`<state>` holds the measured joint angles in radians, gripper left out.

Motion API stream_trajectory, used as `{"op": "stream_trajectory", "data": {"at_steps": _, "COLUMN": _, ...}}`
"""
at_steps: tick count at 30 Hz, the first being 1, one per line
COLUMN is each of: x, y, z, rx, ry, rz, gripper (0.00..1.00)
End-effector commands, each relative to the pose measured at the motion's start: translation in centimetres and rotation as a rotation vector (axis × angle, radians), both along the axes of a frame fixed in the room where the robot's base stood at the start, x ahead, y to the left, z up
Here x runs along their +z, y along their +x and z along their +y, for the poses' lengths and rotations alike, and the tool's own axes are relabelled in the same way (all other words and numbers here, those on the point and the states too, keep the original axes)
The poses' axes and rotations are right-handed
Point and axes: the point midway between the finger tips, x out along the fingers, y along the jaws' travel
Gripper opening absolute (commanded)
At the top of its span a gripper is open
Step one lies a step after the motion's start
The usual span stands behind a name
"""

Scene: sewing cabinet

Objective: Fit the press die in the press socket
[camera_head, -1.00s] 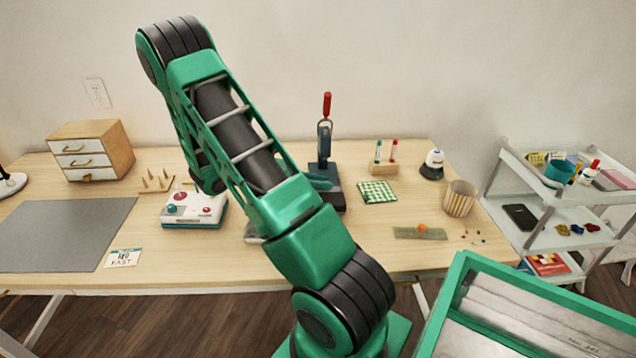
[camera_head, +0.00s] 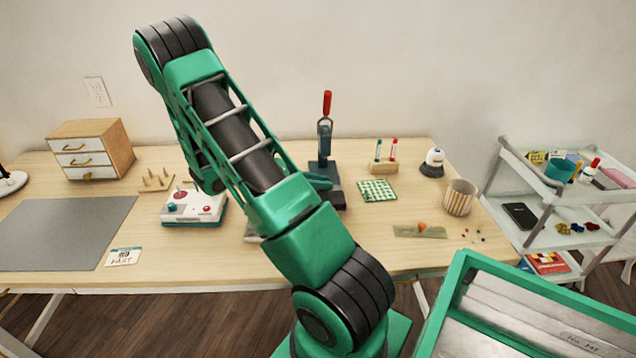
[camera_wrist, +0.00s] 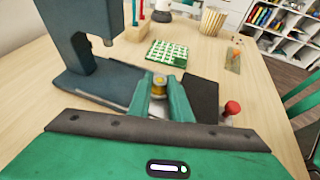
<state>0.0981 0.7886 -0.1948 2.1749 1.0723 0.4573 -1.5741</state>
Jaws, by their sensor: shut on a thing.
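The press (camera_head: 326,155) is a dark blue-grey stand with a red-topped lever, upright on the table. In the wrist view its column and base (camera_wrist: 85,88) fill the left side, with a small plunger tip above the base. My gripper (camera_wrist: 161,80) has its two green fingers shut on the small brass-coloured press die (camera_wrist: 159,91). The die is beside the right edge of the press base; I cannot tell its exact height. The press socket cannot be made out. In the head view my arm hides most of the gripper and the die.
A striped cup (camera_head: 459,197) stands at the right. A red knob (camera_wrist: 232,107) is close right of my gripper. A white control box (camera_head: 193,208) sits left.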

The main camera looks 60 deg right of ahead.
Motion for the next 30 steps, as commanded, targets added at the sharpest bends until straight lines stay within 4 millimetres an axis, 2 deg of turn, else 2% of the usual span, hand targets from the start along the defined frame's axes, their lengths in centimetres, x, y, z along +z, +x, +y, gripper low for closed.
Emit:
{"op": "stream_trajectory", "data": {"at_steps": 23, "x": -0.30, "y": -0.04, "z": -0.05, "rx": 0.000, "ry": -0.001, "rz": 0.000, "gripper": 0.00}}
{"op": "stream_trajectory", "data": {"at_steps": 24, "x": -0.30, "y": -0.04, "z": -0.05, "rx": 0.000, "ry": -0.001, "rz": 0.000, "gripper": 0.20}}
{"op": "stream_trajectory", "data": {"at_steps": 26, "x": -0.31, "y": -0.04, "z": -0.04, "rx": -0.001, "ry": -0.001, "rz": 0.000, "gripper": 0.35}}
{"op": "stream_trajectory", "data": {"at_steps": 27, "x": -0.32, "y": -0.06, "z": -0.03, "rx": -0.001, "ry": -0.001, "rz": 0.000, "gripper": 0.40}}
{"op": "stream_trajectory", "data": {"at_steps": 30, "x": -0.34, "y": -0.14, "z": 0.01, "rx": -0.002, "ry": 0.000, "rz": 0.002, "gripper": 0.40}}
